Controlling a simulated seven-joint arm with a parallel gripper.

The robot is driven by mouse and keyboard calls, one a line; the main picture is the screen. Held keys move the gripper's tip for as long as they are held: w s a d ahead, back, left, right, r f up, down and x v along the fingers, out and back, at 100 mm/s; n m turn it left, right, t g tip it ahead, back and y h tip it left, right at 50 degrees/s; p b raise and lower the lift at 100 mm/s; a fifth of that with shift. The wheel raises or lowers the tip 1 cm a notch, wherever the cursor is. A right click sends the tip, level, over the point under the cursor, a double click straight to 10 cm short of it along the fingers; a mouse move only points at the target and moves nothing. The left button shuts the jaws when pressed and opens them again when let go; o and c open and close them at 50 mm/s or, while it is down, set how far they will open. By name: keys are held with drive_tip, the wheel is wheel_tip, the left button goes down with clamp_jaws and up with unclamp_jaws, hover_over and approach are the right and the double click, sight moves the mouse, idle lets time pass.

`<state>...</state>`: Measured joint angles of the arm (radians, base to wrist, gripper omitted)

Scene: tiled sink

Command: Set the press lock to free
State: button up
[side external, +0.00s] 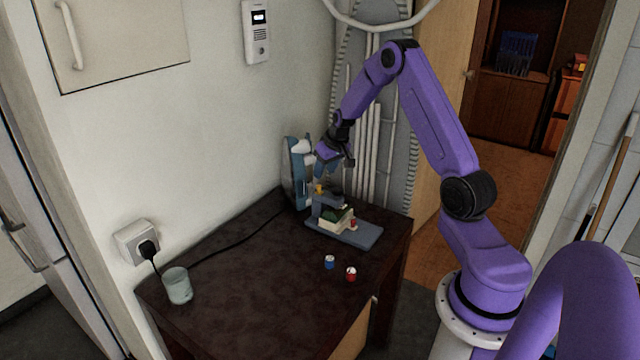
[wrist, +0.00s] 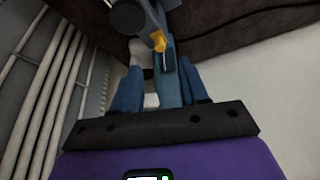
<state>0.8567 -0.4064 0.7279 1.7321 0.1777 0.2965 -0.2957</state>
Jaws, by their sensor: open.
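A blue-grey press (side external: 330,207) stands at the back right of the dark table. A small yellow part (side external: 319,189), which looks like its lock, sits near the top of the press. The yellow part (wrist: 159,42) also shows in the wrist view, ahead of my fingers. I cannot tell its setting. In the wrist view my gripper's (wrist: 162,85) blue fingers lie either side of a blue upright part. Contact with the yellow part cannot be told.
A cream and green block (side external: 337,220) lies on the press base (side external: 362,236). A blue-and-white upright device (side external: 297,165) stands close behind, by the wall. A blue jar (side external: 329,262) and a red jar (side external: 351,273) stand in front. A glass (side external: 177,286) is at the left.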

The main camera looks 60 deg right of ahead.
sight(319, 186)
drive_tip(key=shift+x, duration=3.55)
